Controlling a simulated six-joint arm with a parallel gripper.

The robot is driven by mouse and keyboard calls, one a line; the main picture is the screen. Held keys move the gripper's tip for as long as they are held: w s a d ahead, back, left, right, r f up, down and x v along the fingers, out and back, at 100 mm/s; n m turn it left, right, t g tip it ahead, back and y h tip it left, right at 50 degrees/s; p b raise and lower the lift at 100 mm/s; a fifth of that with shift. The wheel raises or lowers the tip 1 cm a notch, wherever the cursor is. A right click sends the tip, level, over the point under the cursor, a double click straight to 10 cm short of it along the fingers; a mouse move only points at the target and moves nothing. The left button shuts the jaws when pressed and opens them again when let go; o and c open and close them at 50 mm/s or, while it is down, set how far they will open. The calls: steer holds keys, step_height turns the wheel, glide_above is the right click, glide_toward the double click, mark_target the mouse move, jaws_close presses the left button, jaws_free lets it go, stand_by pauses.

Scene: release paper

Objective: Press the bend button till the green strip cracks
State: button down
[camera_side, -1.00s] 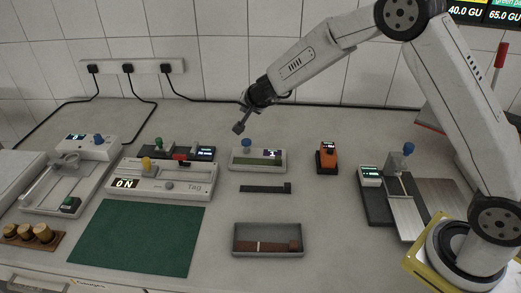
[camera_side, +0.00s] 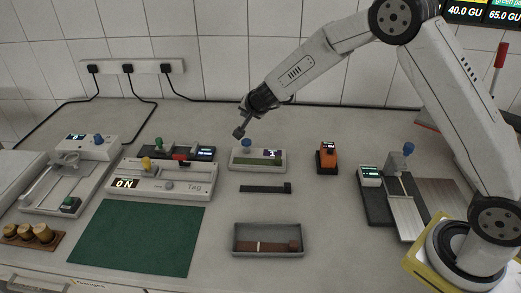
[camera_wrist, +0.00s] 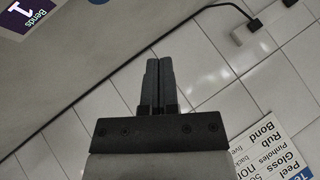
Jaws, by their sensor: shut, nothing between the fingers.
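The bend tester (camera_side: 277,167) is a small pale box at the middle back of the bench, with a blue button (camera_side: 246,143) on top. The green strip (camera_side: 258,161) lies along its front; I see no crack at this size. Its display (camera_side: 273,153) also shows in the wrist view (camera_wrist: 27,16), reading "Bends" and "1". My gripper (camera_side: 238,132) is shut and empty, close above and slightly left of the button in the side view; I cannot tell whether they touch. The shut fingers show in the wrist view (camera_wrist: 160,65).
A dark flat bar (camera_side: 262,189) lies in front of the tester, and a grey tray (camera_side: 237,242) is nearer. A white device marked "Tag" (camera_side: 195,188) and a green mat (camera_side: 140,235) are left.

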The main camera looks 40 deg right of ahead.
mark_target(245, 141)
steer(key=shift+f, duration=3.6)
steer(key=shift+f, duration=1.4)
stand_by(1.5)
steer(key=shift+r, duration=1.35)
